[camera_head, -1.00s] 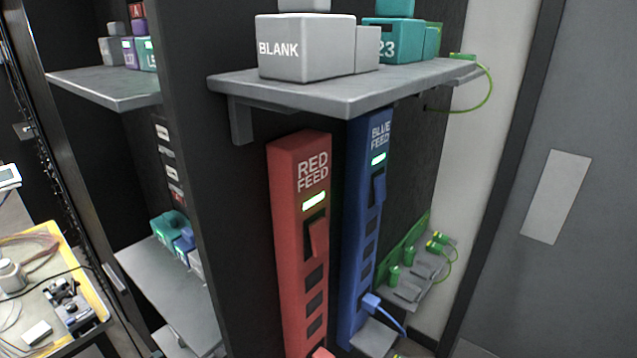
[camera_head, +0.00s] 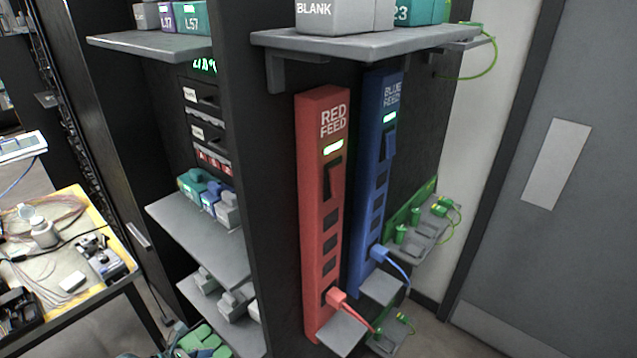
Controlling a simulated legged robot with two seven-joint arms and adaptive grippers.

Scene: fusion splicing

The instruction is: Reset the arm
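Neither of my grippers is in the head view, and no part of my arms shows. The view holds a dark rack with a red power strip (camera_head: 322,225) marked RED FEED and a blue power strip (camera_head: 370,200) marked BLUE FEED. A red plug (camera_head: 336,298) sits in the lower part of the red strip. A blue plug (camera_head: 378,253) sits low in the blue strip.
A grey shelf (camera_head: 350,42) bears a BLANK block (camera_head: 335,15). Green connectors (camera_head: 415,238) stand at the lower right. A cluttered bench (camera_head: 75,310) is at the left. A grey door (camera_head: 570,200) is at the right.

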